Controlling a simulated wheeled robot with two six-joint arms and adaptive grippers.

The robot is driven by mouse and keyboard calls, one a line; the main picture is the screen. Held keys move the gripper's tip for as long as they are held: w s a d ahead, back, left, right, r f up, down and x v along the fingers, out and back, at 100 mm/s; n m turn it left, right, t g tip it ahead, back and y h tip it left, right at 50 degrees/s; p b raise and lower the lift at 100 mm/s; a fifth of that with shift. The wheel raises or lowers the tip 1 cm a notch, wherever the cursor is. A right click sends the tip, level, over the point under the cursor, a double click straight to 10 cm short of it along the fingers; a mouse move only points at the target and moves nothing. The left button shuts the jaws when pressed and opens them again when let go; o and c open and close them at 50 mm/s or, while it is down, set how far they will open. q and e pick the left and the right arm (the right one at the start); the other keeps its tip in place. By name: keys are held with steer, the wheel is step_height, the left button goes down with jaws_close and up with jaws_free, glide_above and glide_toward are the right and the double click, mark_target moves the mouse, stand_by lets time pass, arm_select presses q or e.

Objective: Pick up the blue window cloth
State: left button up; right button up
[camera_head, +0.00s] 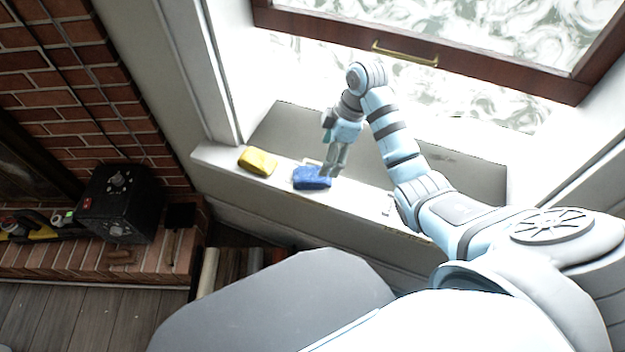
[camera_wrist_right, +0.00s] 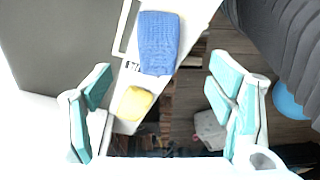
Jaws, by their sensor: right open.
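The blue window cloth (camera_head: 311,178) lies folded on the white window sill in the head view. In the right wrist view the blue cloth (camera_wrist_right: 158,43) shows at the top, ahead of and between the spread fingers. My right gripper (camera_head: 333,172) is above the sill at the right side of the cloth, pointing down. In the wrist view its fingers (camera_wrist_right: 165,95) are wide apart with nothing between their pads. Whether a finger touches the cloth I cannot tell. My left gripper is not in view.
A yellow cloth (camera_head: 257,161) lies on the sill (camera_head: 222,158) left of the blue one. The window frame with a brass handle (camera_head: 404,54) is behind. A black box (camera_head: 118,203) stands on the brick hearth at left. Books (camera_head: 230,265) are below the sill.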

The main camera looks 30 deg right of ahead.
steer(key=b+x, duration=0.1)
steer(key=x, duration=0.2)
steer(key=b+x, duration=0.1)
steer(key=x, duration=0.2)
steer(key=b+x, duration=0.1)
steer(key=x, duration=0.2)
steer(key=shift+w+a+f, duration=0.2)
steer(key=shift+w+a, duration=0.05)
steer(key=shift+a, duration=0.2)
steer(key=shift+c, duration=0.3)
steer(key=shift+r, duration=0.1)
steer(key=c, duration=1.1)
steer(key=shift+r, duration=0.1)
step_height(320, 180, up, 11)
steer(key=p, duration=0.4)
step_height(320, 180, up, 10)
steer(key=p, duration=0.9)
glide_above(314, 173)
step_height(314, 173, down, 21)
steer(key=b, duration=0.7)
